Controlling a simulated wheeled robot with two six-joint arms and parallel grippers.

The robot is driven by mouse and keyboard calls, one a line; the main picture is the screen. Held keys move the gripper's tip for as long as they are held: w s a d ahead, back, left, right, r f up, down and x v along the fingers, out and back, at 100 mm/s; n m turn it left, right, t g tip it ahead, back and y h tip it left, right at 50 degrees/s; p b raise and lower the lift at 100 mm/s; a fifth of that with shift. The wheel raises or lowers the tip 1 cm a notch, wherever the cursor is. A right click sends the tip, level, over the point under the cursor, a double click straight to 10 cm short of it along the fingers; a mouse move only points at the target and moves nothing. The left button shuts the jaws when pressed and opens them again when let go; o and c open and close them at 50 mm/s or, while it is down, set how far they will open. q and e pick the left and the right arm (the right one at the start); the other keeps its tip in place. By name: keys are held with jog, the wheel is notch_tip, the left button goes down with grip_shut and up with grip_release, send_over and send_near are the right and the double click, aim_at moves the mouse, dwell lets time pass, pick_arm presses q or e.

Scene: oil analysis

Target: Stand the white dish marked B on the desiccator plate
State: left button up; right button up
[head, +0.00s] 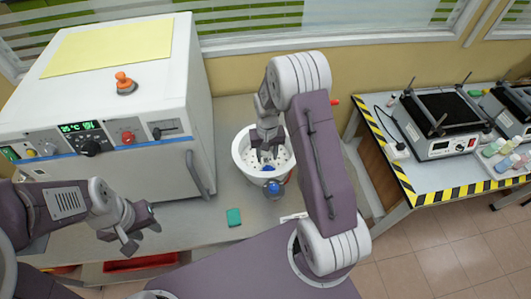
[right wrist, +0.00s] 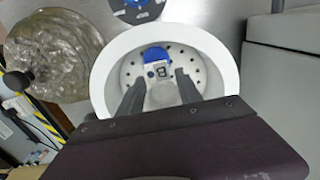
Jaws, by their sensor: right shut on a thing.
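The white dish marked B (right wrist: 162,88) is between the two fingers of my right gripper (right wrist: 161,88). The B faces up on a pale patch beside a blue part. My right gripper (head: 267,150) is shut on the dish, inside the round white desiccator (head: 240,160), which also shows in the right wrist view (right wrist: 104,75). The perforated desiccator plate (right wrist: 205,75) lies below the dish. I cannot tell whether the dish touches it. My left gripper (head: 138,228) is open and empty, in front of the oven.
A white oven (head: 120,100) stands left of the desiccator. A clear domed thing (right wrist: 60,55) lies beside the desiccator in the wrist view. A small green block (head: 234,217) lies on the bench. A hotplate (head: 445,135) stands on the right table.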

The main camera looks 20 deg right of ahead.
aim_at(266, 154)
jog(key=w+f, duration=0.1)
jog(key=w+d+f, duration=0.1)
jog(key=w, duration=0.1)
jog(key=w+f+p, duration=0.1)
jog(key=shift+w+d, duration=0.35)
notch_tip(266, 154, down, 4)
jog(key=shift+r+p, duration=0.1)
jog(key=shift+p, duration=0.7)
jog(key=shift+f+b, duration=0.3)
jog(key=shift+f, duration=0.05)
jog(key=o, duration=1.4)
jog(key=shift+c, duration=0.2)
